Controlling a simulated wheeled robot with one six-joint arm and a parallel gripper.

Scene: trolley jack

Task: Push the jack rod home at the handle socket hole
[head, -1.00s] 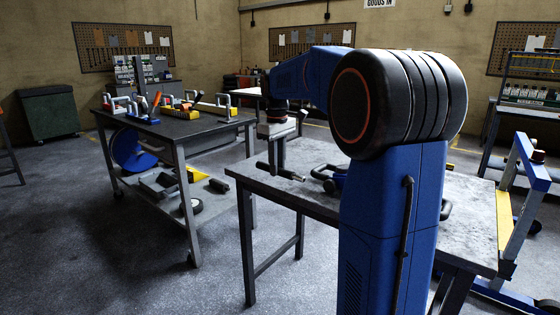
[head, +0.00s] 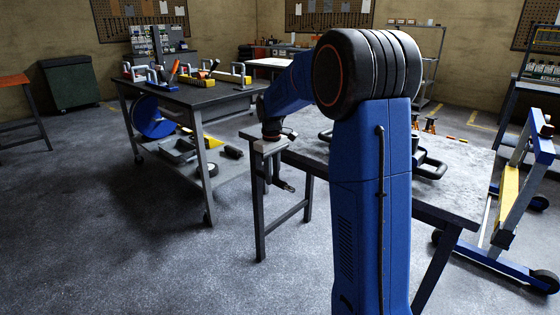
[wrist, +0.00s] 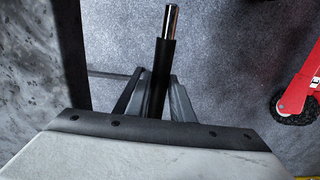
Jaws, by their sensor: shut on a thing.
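The jack rod (wrist: 167,55) is a black bar with a bright metal tip. In the wrist view it sticks out past my gripper's fingers (wrist: 160,95), which are shut on it. In the head view, my gripper (head: 273,175) hangs beside the left end of the grey table, and a short part of the rod (head: 286,187) shows there. A red piece with a black wheel, seemingly part of the trolley jack (wrist: 307,90), shows at the right edge of the wrist view, apart from the rod. The handle socket hole is not visible.
A dark workbench with tools (head: 190,90) stands at left. A blue wheeled frame (head: 525,185) is at right. The floor (head: 120,240) at front left is clear.

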